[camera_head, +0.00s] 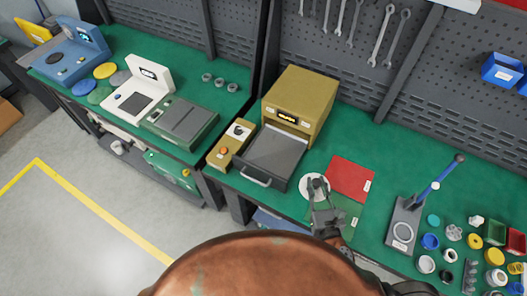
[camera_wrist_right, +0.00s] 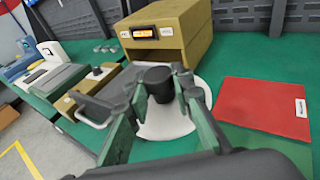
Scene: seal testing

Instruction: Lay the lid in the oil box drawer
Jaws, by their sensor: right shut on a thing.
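The lid is a white round disc (camera_head: 305,190) with a dark knob, at the front of the bench just right of the drawer. In the right wrist view the disc (camera_wrist_right: 165,122) lies below the dark knob (camera_wrist_right: 158,82). My right gripper (camera_head: 317,186) is shut on this knob from above. I cannot tell whether the disc touches the bench. The oil box (camera_head: 300,103) is yellow-brown with a small lit display. Its dark grey drawer (camera_head: 272,155) is pulled out towards the front, with a handle. My left gripper is not in view.
A red mat (camera_head: 350,178) and a green mat (camera_head: 347,213) lie right of the lid. A yellow-brown control box (camera_head: 231,143) stands left of the drawer. A lever press (camera_head: 405,225) and several small parts are further right. The green bench behind the red mat is clear.

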